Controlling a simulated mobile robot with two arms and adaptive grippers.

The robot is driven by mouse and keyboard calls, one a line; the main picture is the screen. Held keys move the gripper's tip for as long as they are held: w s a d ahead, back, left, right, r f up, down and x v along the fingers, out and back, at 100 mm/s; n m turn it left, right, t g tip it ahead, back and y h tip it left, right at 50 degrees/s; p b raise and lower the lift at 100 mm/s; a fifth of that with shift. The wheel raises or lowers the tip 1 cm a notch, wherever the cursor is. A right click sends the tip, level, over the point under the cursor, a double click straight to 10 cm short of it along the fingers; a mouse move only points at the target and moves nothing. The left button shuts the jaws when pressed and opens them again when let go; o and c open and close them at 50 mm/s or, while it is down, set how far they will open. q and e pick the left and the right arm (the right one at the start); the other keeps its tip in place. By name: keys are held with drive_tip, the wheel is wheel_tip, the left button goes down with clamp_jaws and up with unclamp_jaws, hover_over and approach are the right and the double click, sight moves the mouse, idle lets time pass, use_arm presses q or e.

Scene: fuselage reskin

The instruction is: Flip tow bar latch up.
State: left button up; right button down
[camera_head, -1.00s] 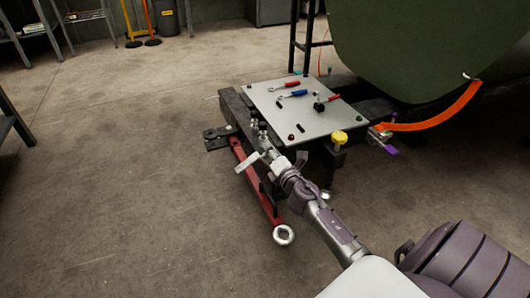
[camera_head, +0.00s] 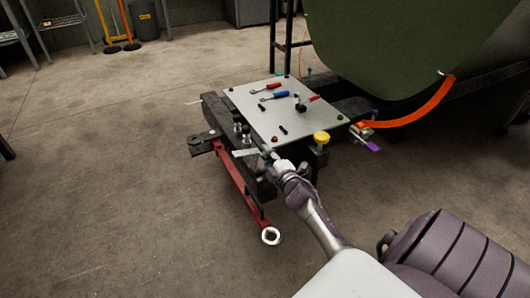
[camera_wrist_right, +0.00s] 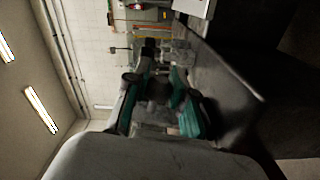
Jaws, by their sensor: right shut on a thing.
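The red tow bar (camera_head: 239,177) slants down from the cart's front left and ends in a silver ring (camera_head: 270,236) near the floor. A dark hitch bracket (camera_head: 203,142) is at its upper end. My right gripper (camera_head: 266,153) is low at the cart's front edge, just right of two upright dark and silver pins (camera_head: 241,127). In the right wrist view its teal-padded fingers (camera_wrist_right: 160,103) are closed around a dark part. I cannot tell whether this part is the latch, because the gripper hides the spot. My left gripper is not in view.
A light tool plate (camera_head: 285,112) with several hand tools lies on the dark cart. An orange strap (camera_head: 420,113) and the green fuselage (camera_head: 385,45) are beyond on the right. The floor at left is clear.

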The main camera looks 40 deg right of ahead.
drive_tip(key=shift+d+f+m, duration=0.1)
drive_tip(key=shift+f+m, duration=0.1)
drive_tip(key=shift+m, duration=0.2)
drive_tip(key=c, duration=0.9)
unclamp_jaws()
drive_tip(key=shift+c, duration=0.2)
drive_tip(key=v, duration=1.2)
